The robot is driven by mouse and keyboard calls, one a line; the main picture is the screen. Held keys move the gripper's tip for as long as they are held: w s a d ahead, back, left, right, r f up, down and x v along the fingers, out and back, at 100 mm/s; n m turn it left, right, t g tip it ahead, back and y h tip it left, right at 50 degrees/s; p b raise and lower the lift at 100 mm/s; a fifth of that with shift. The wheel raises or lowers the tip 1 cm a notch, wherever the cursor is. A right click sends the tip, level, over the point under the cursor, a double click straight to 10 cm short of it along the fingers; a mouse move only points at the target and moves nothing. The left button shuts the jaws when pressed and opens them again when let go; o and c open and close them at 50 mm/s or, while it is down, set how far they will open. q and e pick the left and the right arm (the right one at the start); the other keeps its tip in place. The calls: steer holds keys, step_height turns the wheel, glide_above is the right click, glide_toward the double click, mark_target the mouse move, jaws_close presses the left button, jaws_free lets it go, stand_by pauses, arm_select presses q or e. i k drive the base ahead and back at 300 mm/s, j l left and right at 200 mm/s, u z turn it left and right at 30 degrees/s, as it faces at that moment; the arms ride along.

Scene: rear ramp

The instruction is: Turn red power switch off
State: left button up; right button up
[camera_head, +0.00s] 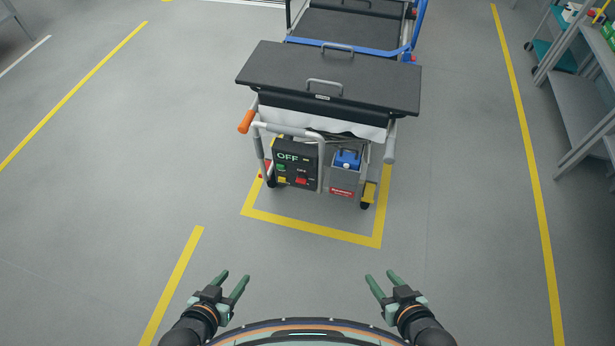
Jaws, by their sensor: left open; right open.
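A black control box (296,163) hangs low on the near end of a wheeled cart (328,80). Its face reads "OFF" in green at the top. A red switch (302,181) shows at the lower middle of the box, with a green part and a yellow part to its left. The switch is too small to tell its position. My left gripper (235,275) is open and empty, over the floor in front of the cart and to its left. My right gripper (379,277) is open and empty, over the floor in front and to the right. Both are well apart from the box.
A grey bin with a blue container (347,159) sits right of the box. An orange-ended handle (246,122) sticks out left. Yellow floor lines (312,229) frame the cart's near end. Shelving (580,98) stands at the far right. The floor between me and the cart is clear.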

mark_target(302, 179)
steer(key=i+j+z, duration=0.1)
steer(key=j, duration=0.25)
steer(key=i+j+z, duration=0.1)
steer(key=i+j, duration=0.15)
steer(key=j, duration=0.15)
steer(key=i+j+z, duration=0.1)
steer(key=j, duration=0.3)
steer(key=i+j+z, duration=0.1)
steer(key=i+j, duration=0.15)
steer(key=j, duration=0.15)
